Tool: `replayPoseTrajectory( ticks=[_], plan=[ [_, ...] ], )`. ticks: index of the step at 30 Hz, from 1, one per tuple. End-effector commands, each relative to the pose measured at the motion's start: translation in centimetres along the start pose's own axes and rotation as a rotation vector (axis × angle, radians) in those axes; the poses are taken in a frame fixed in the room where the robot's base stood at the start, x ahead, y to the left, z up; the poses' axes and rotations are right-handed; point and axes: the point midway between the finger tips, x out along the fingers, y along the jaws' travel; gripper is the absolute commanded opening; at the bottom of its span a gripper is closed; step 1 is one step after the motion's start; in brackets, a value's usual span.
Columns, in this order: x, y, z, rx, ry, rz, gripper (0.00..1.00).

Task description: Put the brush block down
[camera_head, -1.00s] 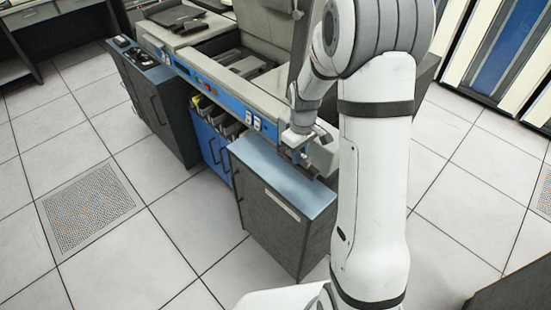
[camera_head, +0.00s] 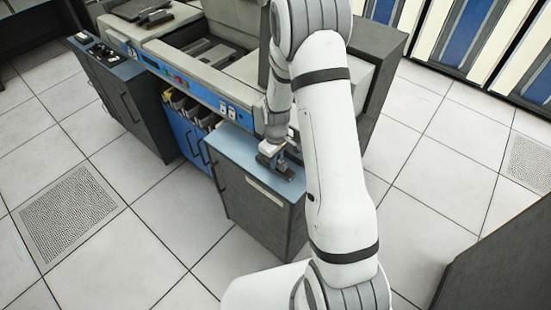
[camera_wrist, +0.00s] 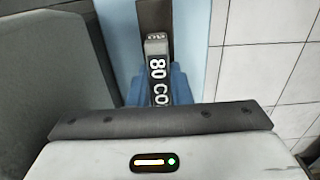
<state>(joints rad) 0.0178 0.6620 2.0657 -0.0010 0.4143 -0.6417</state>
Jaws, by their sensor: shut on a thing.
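The brush block (camera_wrist: 157,75) is grey with white lettering "80 CO" in the wrist view, its lower part hidden behind my wrist housing. A dark brown strip (camera_wrist: 155,15) shows just beyond it. My gripper (camera_wrist: 158,92) is shut on the block, with blue finger shapes on both sides of it. In the head view my gripper (camera_head: 271,152) is over the right part of the blue cabinet top (camera_head: 235,150). A small dark shape under it lies at or just above that top. I cannot tell whether the block touches the surface.
The dark grey cabinet (camera_head: 250,205) stands beside a blue unit (camera_head: 190,135) with open bins. The large card machine (camera_head: 190,75) rises behind. The left part of the cabinet top is clear. Tiled floor (camera_head: 110,225) is open in front, and a dark cabinet (camera_head: 490,265) stands at lower right.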

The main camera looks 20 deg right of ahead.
Motion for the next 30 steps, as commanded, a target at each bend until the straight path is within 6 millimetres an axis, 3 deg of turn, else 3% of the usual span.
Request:
replayPoseTrajectory(
  ticks=[3, 4, 12, 23, 30],
  plan=[
    [0.4, 0.0, 0.0, 0.000, 0.000, 0.000, 0.00],
    [0.4, 0.0, 0.0, 0.000, 0.000, 0.000, 0.19],
    [0.2, -0.1, 0.0, -0.001, 0.000, 0.000, 0.40],
    [-0.5, 0.0, -0.1, -0.002, 0.002, 0.001, 0.40],
    [-4.6, 0.0, -0.2, -0.002, 0.005, 0.004, 0.40]
  ],
)
